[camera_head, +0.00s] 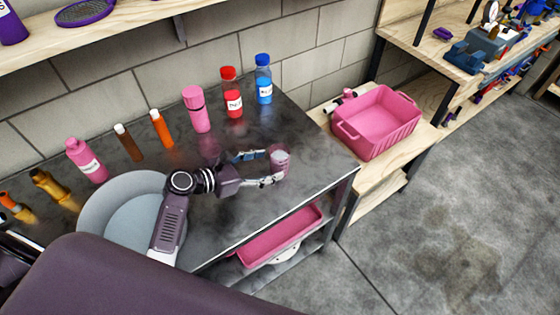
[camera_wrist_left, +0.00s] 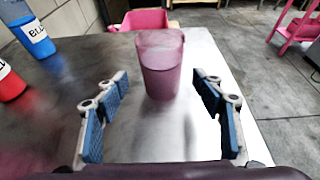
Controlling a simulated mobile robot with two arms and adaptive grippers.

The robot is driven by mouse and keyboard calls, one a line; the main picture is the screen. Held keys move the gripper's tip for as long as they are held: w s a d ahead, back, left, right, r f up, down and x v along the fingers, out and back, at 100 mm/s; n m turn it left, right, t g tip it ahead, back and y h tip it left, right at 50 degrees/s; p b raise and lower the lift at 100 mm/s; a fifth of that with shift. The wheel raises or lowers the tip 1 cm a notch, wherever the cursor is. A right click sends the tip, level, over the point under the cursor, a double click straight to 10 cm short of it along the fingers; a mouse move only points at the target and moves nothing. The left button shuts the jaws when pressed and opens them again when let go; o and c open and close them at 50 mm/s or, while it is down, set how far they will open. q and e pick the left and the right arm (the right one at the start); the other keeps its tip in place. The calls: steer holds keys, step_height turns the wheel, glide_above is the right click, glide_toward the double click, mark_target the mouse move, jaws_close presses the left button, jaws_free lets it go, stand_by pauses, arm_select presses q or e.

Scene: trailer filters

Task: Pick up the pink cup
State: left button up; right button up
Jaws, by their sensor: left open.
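The pink cup (camera_head: 280,161) stands upright on the dark metal table (camera_head: 320,150), near its right end. It looks translucent and pinkish-purple. My left gripper (camera_head: 268,168) is open, with its fingers pointing right toward the cup; in the head view the fingertips reach the cup's near side. In the left wrist view the cup (camera_wrist_left: 161,68) stands centred ahead, beyond the two blue-padded fingers (camera_wrist_left: 165,115), with clear space to each side. I cannot tell whether the fingertips are level with its wall. My right gripper is not in view.
Red (camera_head: 231,92) and blue (camera_head: 263,79) bottles and a pink bottle (camera_head: 196,109) stand along the wall. A grey round basin (camera_head: 95,205) is at left. A pink crate (camera_head: 385,125) sits on the wooden bench at right. The tabletop around the cup is clear.

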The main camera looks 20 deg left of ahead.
mark_target(272, 164)
arm_select(q)
steer(key=x, duration=0.2)
steer(key=shift+w+d+p, duration=0.25)
steer(key=shift+d+p, duration=0.15)
steer(key=shift+x, duration=0.9)
steer(key=shift+w+d+f, duration=0.1)
steer(key=shift+w+f, duration=0.05)
steer(key=shift+f, duration=0.05)
steer(key=shift+c, duration=0.5)
steer(key=c, duration=1)
steer(key=shift+c, duration=1.3)
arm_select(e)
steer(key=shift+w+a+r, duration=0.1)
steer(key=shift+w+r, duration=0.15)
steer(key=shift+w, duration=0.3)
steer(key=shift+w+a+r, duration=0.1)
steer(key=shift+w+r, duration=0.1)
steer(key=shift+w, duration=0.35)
